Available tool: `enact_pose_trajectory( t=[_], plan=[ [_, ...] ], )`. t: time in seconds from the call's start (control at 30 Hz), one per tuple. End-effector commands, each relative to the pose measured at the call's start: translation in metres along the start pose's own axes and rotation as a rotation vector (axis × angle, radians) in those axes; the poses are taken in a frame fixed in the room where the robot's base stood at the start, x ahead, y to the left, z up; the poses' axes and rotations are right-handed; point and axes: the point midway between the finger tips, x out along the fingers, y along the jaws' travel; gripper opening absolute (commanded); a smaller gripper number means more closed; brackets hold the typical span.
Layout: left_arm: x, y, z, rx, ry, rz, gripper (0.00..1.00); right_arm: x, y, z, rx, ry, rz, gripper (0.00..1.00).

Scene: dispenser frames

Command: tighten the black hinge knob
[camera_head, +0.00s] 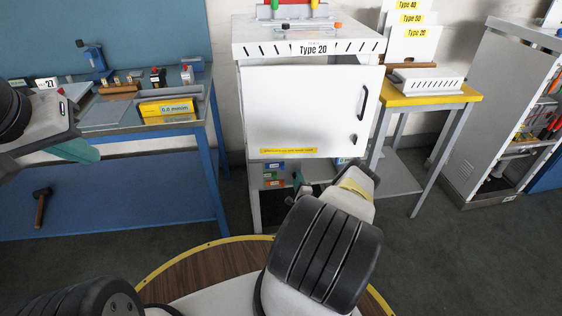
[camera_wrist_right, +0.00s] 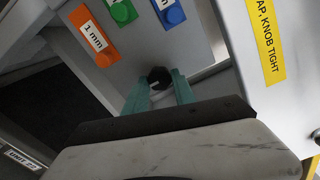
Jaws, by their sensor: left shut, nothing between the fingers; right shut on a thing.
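The black hinge knob (camera_wrist_right: 159,77) shows in the right wrist view as a small dark round knob with a pale mark, below the coloured tags. My right gripper (camera_wrist_right: 160,83) has its teal fingers on either side of the knob and is shut on it. The white flap (camera_head: 305,105) of the Type 20 dispenser (camera_head: 250,50) hangs in front, with a yellow label (camera_wrist_right: 265,40) partly reading "KNOB TIGHT". My left gripper (camera_head: 75,149) is shut and empty at the far left, away from the dispenser.
Orange (camera_wrist_right: 93,36), green (camera_wrist_right: 122,11) and blue (camera_wrist_right: 168,12) tags sit beside the knob. A blue workbench (camera_head: 215,130) with tools stands at left, a hammer (camera_head: 41,207) on its lower shelf. A yellow-edged table (camera_head: 440,98) stands right of the dispenser.

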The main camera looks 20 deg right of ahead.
Motion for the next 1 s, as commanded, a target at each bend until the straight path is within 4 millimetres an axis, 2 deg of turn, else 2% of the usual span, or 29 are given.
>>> enact_pose_trajectory(
  t=[0.2,0.23,0.33,0.7,0.77,1.0],
  plan=[
    [0.000,0.000,0.000,0.000,0.000,0.000,0.00,-0.002,0.002,-0.001,0.002,0.002,0.004,0.00],
    [0.000,0.000,0.000,0.000,0.000,0.000,0.00,-0.002,0.002,-0.001,0.002,0.002,0.004,0.35],
    [0.000,0.000,0.000,0.000,0.000,0.000,0.00,-0.001,0.002,-0.001,0.002,0.002,0.003,0.53],
    [0.000,0.000,0.000,0.000,0.000,0.000,0.00,-0.005,0.001,-0.001,0.000,0.001,0.002,0.53],
    [0.000,0.000,0.000,0.000,0.000,0.000,0.00,-0.011,0.001,-0.001,0.000,0.002,0.003,0.53],
    [0.000,0.000,0.000,0.000,0.000,0.000,0.00,-0.052,0.001,-0.001,0.003,0.002,0.004,0.53]
  ],
)
